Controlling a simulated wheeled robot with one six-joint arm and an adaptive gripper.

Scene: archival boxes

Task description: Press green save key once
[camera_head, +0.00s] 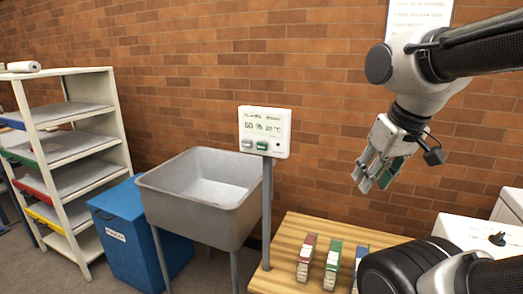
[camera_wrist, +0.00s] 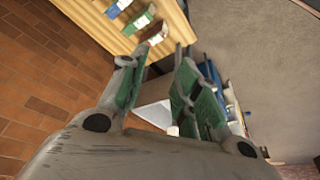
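A white wall-side panel (camera_head: 282,130) stands on a grey post (camera_head: 267,215), with a display reading what looks like 50 % and 20 °C. The green key (camera_head: 262,145) is on its lower front, right of a grey key (camera_head: 246,144). My gripper (camera_head: 372,186) hangs in the air to the right of the panel, well apart from it, fingers pointing down and left. In the wrist view my gripper (camera_wrist: 158,75) has its green-padded fingers apart with nothing between them. The panel and the green key cannot be made out in the wrist view.
A wooden bench (camera_head: 290,240) below holds red (camera_head: 306,258), green (camera_head: 332,265) and blue-topped blocks. A grey metal sink (camera_head: 225,215), a blue bin (camera_head: 120,230) and a white shelf rack (camera_head: 118,120) stand left. White boxes (camera_head: 470,232) stand right. Air between gripper and panel looks clear.

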